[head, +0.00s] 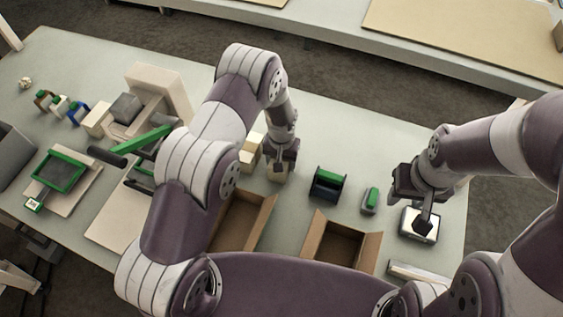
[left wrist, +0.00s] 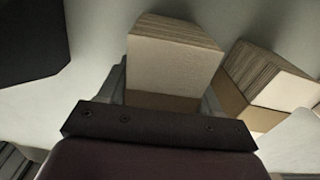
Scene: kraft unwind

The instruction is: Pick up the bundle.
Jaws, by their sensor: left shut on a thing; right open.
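A bundle of stacked sheets with a brown kraft band (left wrist: 172,62) sits between the fingers of my left gripper (left wrist: 166,95) in the left wrist view. The gripper is shut on it. In the head view my left gripper (head: 282,160) points down over the table, and part of the bundle (head: 277,175) shows below it. A second banded bundle (left wrist: 265,82) lies beside the held one; it also shows in the head view (head: 249,152). My right gripper (head: 425,207) is open, above a dark-rimmed device with a pale top (head: 408,228). Whether it touches the device is unclear.
Two open cardboard boxes (head: 345,243) stand at the near edge, one partly behind my left arm. A dark holder with green (head: 327,184) and a green-topped block (head: 370,200) lie between the grippers. A green-framed screen (head: 58,172) and other equipment stand left. The table's back middle is clear.

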